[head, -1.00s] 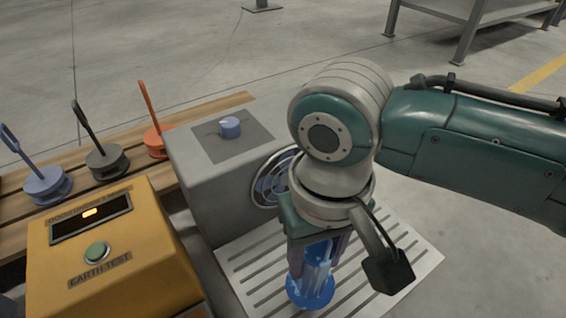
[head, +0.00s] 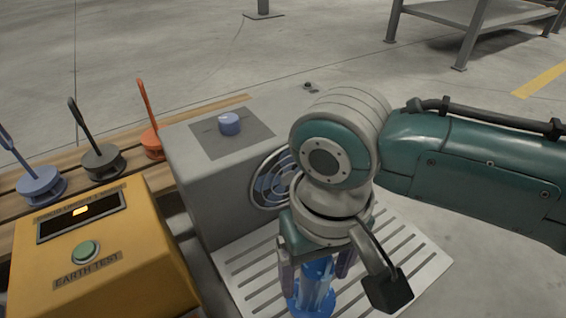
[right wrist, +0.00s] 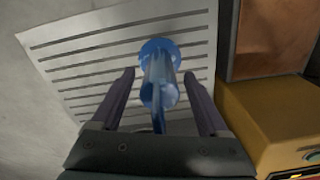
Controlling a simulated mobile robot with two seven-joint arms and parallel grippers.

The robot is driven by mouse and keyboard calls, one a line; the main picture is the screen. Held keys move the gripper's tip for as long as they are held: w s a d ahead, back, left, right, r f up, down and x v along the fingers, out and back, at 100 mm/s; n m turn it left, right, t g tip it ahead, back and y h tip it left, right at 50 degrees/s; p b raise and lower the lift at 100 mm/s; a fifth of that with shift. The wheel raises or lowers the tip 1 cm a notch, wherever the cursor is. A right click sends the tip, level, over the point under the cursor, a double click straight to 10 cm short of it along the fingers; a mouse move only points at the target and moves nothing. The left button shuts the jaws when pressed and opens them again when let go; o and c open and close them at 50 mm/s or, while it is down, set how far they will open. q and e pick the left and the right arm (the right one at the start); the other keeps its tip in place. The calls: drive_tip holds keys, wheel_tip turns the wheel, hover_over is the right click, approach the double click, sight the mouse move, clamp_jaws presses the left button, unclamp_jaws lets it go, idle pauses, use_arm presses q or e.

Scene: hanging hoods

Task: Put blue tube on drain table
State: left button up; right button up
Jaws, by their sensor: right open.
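The blue tube (head: 316,287) is translucent, with a wide round base, and stands upright on the slotted drain table (head: 412,268). My right gripper (head: 314,272) is over it, pointing down, with a finger on each side of the tube. In the right wrist view the fingers (right wrist: 160,88) are apart, with gaps between them and the tube (right wrist: 158,75). The tube's base rests on the slotted surface (right wrist: 90,50) there. My wrist hides the tube's top in the head view. My left gripper is not in view.
A grey blower box (head: 222,178) with a round fan grille and blue knob stands behind the drain table. A yellow earth-test box (head: 100,250) is at the left. Blue, grey and orange weighted pieces with handles stand on a wooden slatted bench (head: 75,205).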

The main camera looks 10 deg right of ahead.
drive_tip(key=shift+r, duration=0.25)
wheel_tip(320, 180, up, 12)
drive_tip(key=p, duration=1)
drive_tip(key=s+a+r+n+t+y, duration=0.1)
drive_tip(key=s+a+r+t+y, duration=0.15)
drive_tip(key=s, duration=0.45)
drive_tip(key=s+d+r+h, duration=0.1)
drive_tip(key=s+d, duration=0.1)
drive_tip(key=d, duration=0.4)
drive_tip(key=s+d+r+t+h, duration=0.1)
drive_tip(key=s+d, duration=0.2)
drive_tip(key=d, duration=0.2)
drive_tip(key=shift+s+d+r, duration=0.2)
drive_tip(key=shift+d+r, duration=0.1)
drive_tip(key=shift+d, duration=0.05)
